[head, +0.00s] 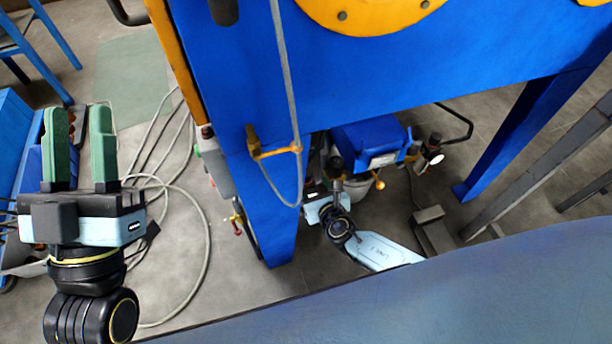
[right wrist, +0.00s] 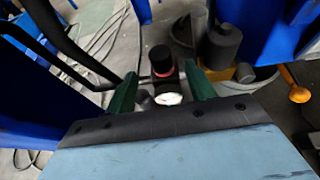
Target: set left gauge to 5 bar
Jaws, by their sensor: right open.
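In the right wrist view a small regulator has a black knob (right wrist: 161,58) with a red ring, and a round gauge with a white face (right wrist: 168,98) below it. My right gripper (right wrist: 161,88) is open, with one green finger on either side of this regulator; I cannot tell whether either touches it. The gauge's needle and numbers are too small to read. In the head view my right arm (head: 375,250) reaches under the blue machine, and its fingers are mostly hidden. My left gripper (head: 80,145) is open and empty at the left, far from the gauges.
Another gauge (head: 433,158) with a black knob shows right of the blue compressor (head: 370,142). A dark cylinder (right wrist: 220,45) and an orange knob (right wrist: 299,94) stand right of the regulator. A blue machine leg (head: 268,220) is beside my right arm. Loose cables (head: 190,250) lie on the floor.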

